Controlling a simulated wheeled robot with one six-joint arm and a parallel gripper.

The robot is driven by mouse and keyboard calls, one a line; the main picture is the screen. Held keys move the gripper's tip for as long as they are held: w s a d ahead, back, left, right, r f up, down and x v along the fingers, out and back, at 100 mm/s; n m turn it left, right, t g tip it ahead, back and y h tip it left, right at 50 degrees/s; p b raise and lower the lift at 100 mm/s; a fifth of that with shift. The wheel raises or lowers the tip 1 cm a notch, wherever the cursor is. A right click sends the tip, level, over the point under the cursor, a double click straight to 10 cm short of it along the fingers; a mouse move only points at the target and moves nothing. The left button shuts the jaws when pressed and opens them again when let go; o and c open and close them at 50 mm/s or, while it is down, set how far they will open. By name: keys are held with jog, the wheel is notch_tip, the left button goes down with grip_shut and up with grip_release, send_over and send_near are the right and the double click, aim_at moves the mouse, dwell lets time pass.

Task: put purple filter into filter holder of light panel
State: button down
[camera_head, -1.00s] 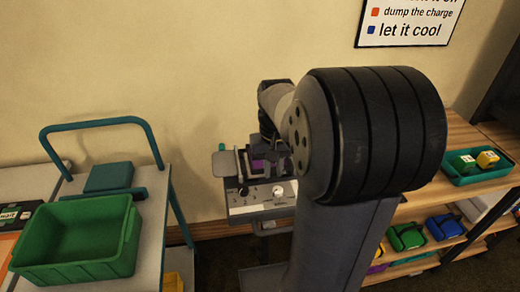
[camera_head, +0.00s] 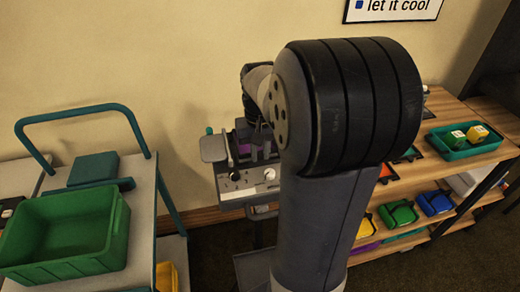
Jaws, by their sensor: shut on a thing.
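The light panel (camera_head: 247,187) is a grey box with knobs on its front, standing by the wall left of my arm. Its filter holder (camera_head: 232,147) is an upright dark frame on top. A small patch of the purple filter (camera_head: 244,149) shows at the frame. My gripper (camera_head: 259,143) is dark, small in view and partly hidden by my arm. It is shut on the purple filter, right at the holder. I cannot tell how deep the filter sits in the holder.
A teal-handled cart (camera_head: 150,205) with a green bin (camera_head: 65,235) stands at the left. At the right, a wooden shelf (camera_head: 460,110) holds a teal tray (camera_head: 466,149) with two blocks and several coloured bins below. My arm covers the middle.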

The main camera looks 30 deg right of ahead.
jog(key=shift+f+b, duration=0.35)
jog(key=shift+f, duration=0.2)
dwell(0.4)
jog(key=c, duration=1.3)
grip_release()
jog(key=shift+o, duration=0.2)
jog(key=shift+r, duration=0.1)
notch_tip(320, 180, up, 11)
jog(key=shift+f, duration=0.2)
